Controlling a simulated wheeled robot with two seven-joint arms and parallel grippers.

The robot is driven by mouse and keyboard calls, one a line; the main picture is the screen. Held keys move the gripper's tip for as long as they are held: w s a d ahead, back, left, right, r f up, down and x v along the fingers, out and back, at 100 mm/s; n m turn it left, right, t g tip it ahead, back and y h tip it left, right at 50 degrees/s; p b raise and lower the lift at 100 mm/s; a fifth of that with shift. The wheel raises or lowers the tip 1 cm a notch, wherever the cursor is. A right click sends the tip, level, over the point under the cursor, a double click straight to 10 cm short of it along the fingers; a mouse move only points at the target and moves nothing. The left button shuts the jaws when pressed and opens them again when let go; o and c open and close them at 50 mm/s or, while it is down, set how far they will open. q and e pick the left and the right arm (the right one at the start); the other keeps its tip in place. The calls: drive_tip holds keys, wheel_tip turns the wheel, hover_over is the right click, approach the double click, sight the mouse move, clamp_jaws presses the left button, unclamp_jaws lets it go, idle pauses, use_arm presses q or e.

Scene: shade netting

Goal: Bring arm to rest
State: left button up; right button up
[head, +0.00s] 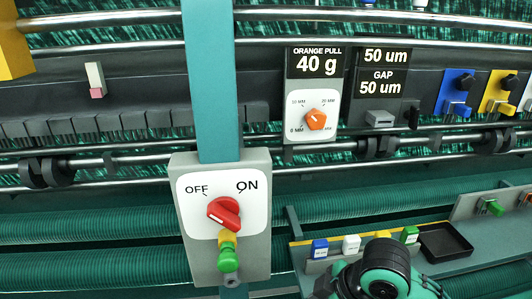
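One of my arms (384,272), black and green with a round black joint, comes in at the bottom edge, right of centre. It is probably my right arm. No fingers show on it, so its gripper is hidden or out of frame. My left gripper is not in view. The arm part appears in front of a small shelf (297,250), and I cannot tell whether it touches it. The grey switch box (258,262) stands left of the arm. Its red knob (224,213) sits below the OFF and ON labels, with its ridge slanting down to the right.
A green and yellow handle (228,257) hangs under the knob. A blue block (320,248), a white block (351,244) and a black tray (445,241) sit near the arm. An orange dial (316,119) is above. Horizontal metal rails and green rollers span the background.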

drive_tip(key=s+d+f+m+t+h, duration=0.1)
drive_tip(key=s+d+f+m+h, duration=0.1)
drive_tip(key=s+d+f+m, duration=0.6)
drive_tip(key=s+d+f+m+h, duration=0.3)
drive_tip(key=s+d+f+m, duration=0.25)
drive_tip(key=f, duration=0.55)
wheel_tip(320, 180, down, 32)
drive_tip(key=s+n+g, duration=0.1)
drive_tip(key=s, duration=0.1)
drive_tip(key=s+d+f+g, duration=0.1)
drive_tip(key=s+d+f, duration=0.2)
drive_tip(key=s+f, duration=1.5)
drive_tip(key=shift+s+f, duration=0.2)
drive_tip(key=shift+s, duration=0.1)
